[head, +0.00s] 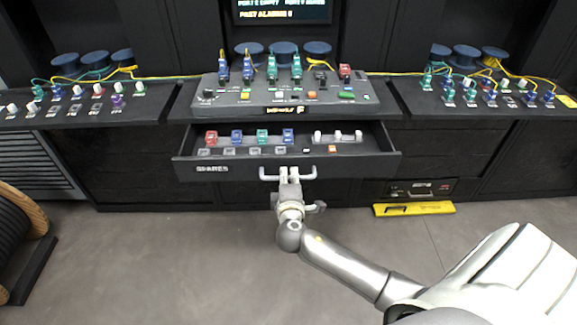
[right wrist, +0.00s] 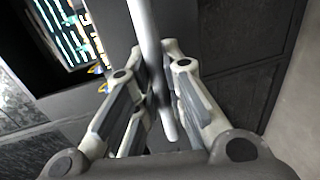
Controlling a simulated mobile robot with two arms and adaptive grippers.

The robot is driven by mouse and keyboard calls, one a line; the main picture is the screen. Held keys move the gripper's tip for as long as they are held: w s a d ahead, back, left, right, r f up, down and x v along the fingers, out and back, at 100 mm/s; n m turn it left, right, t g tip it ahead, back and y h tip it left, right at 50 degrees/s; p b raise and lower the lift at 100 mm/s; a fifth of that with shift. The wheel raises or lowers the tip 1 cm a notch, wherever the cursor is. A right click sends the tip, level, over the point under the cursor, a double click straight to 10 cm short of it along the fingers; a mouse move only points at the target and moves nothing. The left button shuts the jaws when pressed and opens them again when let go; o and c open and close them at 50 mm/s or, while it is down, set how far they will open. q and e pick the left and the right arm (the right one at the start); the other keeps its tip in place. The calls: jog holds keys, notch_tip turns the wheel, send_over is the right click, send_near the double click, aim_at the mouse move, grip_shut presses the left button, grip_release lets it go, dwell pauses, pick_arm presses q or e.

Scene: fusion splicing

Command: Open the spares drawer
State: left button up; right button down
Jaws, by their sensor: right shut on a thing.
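The spares drawer (head: 240,172) sticks out from under the middle console in the head view, with its inside in sight. Its front carries the word SPARES and a pale bar handle (head: 308,174). My right gripper (head: 289,172) is shut on the handle at its middle. In the right wrist view the handle (right wrist: 146,30) runs between the fingers of my right gripper (right wrist: 155,85). The drawer holds red, blue and green connectors (head: 237,136) at the left and several white pieces (head: 339,135) at the right. My left gripper is not in view.
The middle console (head: 230,112) stands above the drawer, with side panels (head: 75,115) left and right. A yellow bar (head: 414,209) lies low at the right. A cable reel (head: 20,245) stands at the far left. The floor before the drawer is mostly clear.

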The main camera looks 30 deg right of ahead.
jog(key=v, duration=0.2)
jog(key=f+v, duration=0.1)
jog(key=v, duration=0.1)
jog(key=shift+s+a, duration=0.2)
jog(key=shift+s, duration=0.2)
jog(key=c, duration=1.5)
grip_release()
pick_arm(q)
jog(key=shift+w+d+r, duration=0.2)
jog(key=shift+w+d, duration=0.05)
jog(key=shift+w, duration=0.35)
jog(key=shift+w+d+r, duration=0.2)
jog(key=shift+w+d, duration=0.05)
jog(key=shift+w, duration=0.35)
pick_arm(e)
jog(key=v, duration=1.2)
